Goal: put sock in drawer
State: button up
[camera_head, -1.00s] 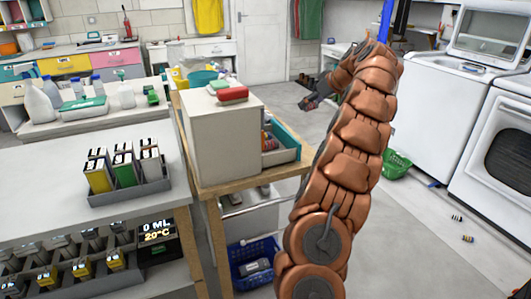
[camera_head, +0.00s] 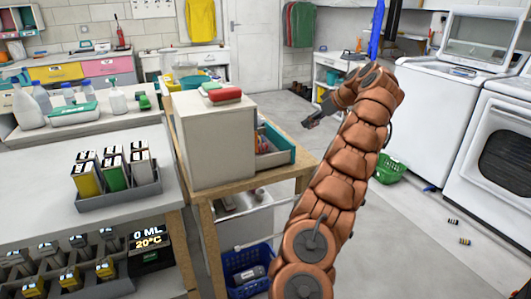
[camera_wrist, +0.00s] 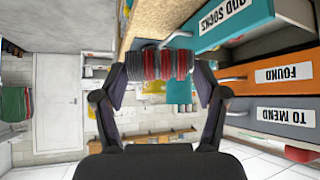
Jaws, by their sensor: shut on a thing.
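A rolled sock with red and grey bands (camera_wrist: 160,65) is held between the fingers of my gripper (camera_wrist: 160,72) in the wrist view. In the head view my gripper (camera_head: 311,119) is in the air, right of and above the open drawer; the sock cannot be made out there. The teal drawer (camera_head: 280,157) is pulled out of the beige cabinet (camera_head: 212,150) and holds small items. In the wrist view a teal drawer front (camera_wrist: 240,20) with part of an "ODD SOCKS" label is beside the sock, above an orange front "FOUND" (camera_wrist: 280,74) and a grey front "TO MEND" (camera_wrist: 280,115).
The cabinet stands on a wooden table (camera_head: 213,197), with red and green things on top. A grey tray of cartons (camera_head: 118,197) is on the left counter. A green basket (camera_head: 391,168) and two small striped objects (camera_head: 453,222) are on the floor at right.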

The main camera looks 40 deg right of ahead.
jog(key=w+a+b, duration=0.1)
jog(key=a, duration=0.2)
jog(key=w+a+b, duration=0.1)
jog(key=a+b, duration=0.1)
jog(key=a, duration=0.1)
jog(key=w+a+b, duration=0.1)
jog(key=a+b, duration=0.1)
jog(key=a, duration=0.1)
jog(key=w+a+f, duration=0.1)
jog(key=a, duration=0.1)
jog(key=a+f+b, duration=0.1)
jog(key=a, duration=0.1)
jog(key=w+a+b, duration=0.1)
jog(key=a, duration=0.2)
jog(key=shift+w+a+f, duration=0.1)
jog(key=shift+w+f, duration=0.2)
jog(key=shift+f, duration=0.1)
jog(key=shift+f+b, duration=0.35)
jog(key=shift+f, duration=1.6)
jog(key=shift+w+a+f, duration=0.1)
jog(key=shift+a+f, duration=0.15)
